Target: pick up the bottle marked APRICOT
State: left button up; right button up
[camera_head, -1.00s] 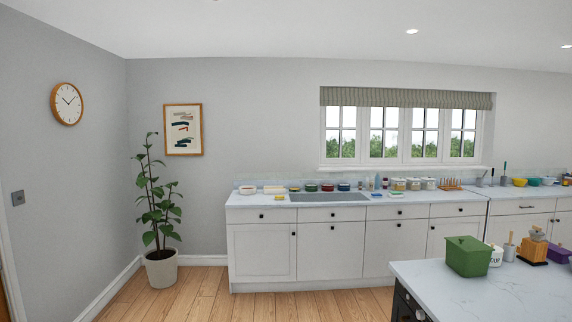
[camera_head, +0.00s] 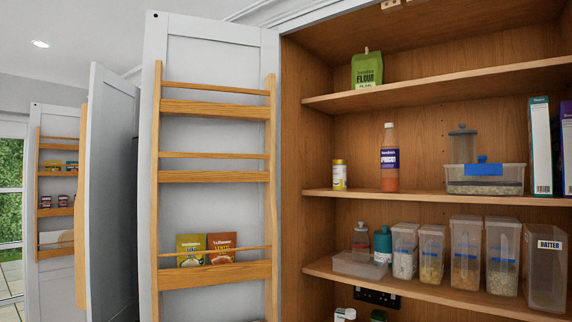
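The bottle marked APRICOT (camera_head: 389,160) stands upright on the middle shelf of the open wooden cupboard in the head view. It has orange contents, a dark purple label and a pale cap. A small yellow and white tin stands to its left, and a clear lidded container is to its right. Neither of my grippers shows in the head view.
The open cupboard door (camera_head: 215,60) carries a wooden rack (camera_head: 212,177) with two packets. A flour bag (camera_head: 367,70) is on the upper shelf. Clear containers (camera_head: 466,255) line the lower shelf. Tall boxes (camera_head: 541,146) stand at right. Another door is further left.

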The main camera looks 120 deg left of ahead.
aim_at(390, 147)
jog(key=u, duration=3.55)
jog(key=k+l+z, duration=0.15)
jog(key=k+z, duration=0.2)
jog(key=k, duration=0.3)
jog(key=i+j+z, duration=0.8)
jog(key=j, duration=0.25)
